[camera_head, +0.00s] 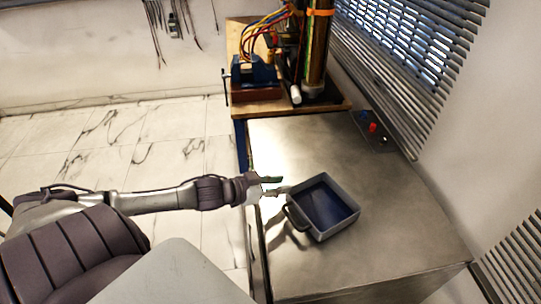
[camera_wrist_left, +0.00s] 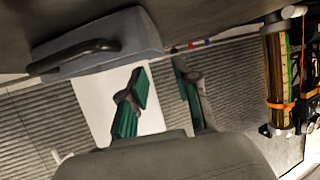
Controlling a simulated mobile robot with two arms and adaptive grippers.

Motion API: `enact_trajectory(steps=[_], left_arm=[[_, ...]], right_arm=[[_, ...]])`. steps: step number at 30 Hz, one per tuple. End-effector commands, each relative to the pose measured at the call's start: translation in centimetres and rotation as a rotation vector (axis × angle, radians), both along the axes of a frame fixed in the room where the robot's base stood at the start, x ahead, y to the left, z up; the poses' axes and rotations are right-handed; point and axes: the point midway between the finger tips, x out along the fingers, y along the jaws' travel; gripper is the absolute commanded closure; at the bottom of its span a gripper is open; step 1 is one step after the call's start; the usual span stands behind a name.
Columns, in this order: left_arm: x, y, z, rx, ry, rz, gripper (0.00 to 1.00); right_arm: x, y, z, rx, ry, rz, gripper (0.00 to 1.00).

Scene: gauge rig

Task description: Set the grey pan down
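The grey pan (camera_head: 326,232) is square with a dark blue inside. It appears to rest upright on the metal worktop (camera_head: 400,245), its handle (camera_head: 296,217) on the left side. In the left wrist view the pan (camera_wrist_left: 135,38) and its dark handle (camera_wrist_left: 75,56) show at the upper left. My left gripper (camera_head: 273,185) is just left of the pan, above the worktop's left edge. Its green-padded fingers (camera_wrist_left: 165,95) are apart, with nothing between them; the handle is outside them. My right gripper is not in view.
A wooden board (camera_head: 335,106) at the back carries a blue vise (camera_head: 253,72), a tall cylinder (camera_head: 316,50) and coloured cables. The worktop behind and right of the pan is clear.

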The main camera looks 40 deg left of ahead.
Motion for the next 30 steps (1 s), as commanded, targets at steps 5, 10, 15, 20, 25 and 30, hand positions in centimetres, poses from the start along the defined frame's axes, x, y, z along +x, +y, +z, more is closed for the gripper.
enact_trajectory(steps=[5,10,15,20,25,30], left_arm=[[-1.6,0.6,0.6,-0.001,0.003,0.001,0.69],[-2.3,0.8,0.9,0.000,0.001,0.000,0.69],[-2.4,0.9,1.0,0.001,0.000,0.000,0.69],[-2.4,0.9,1.0,0.000,0.000,0.000,0.69],[-2.3,0.9,1.0,0.000,0.000,0.001,0.69],[-2.3,0.9,1.0,0.000,0.000,0.001,0.69]], right_arm=[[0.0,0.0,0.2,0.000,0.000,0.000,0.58],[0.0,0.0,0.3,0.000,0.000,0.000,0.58],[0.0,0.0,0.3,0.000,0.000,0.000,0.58],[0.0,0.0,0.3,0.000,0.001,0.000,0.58],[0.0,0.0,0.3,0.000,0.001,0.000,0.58],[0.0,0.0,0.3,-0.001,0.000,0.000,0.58]])
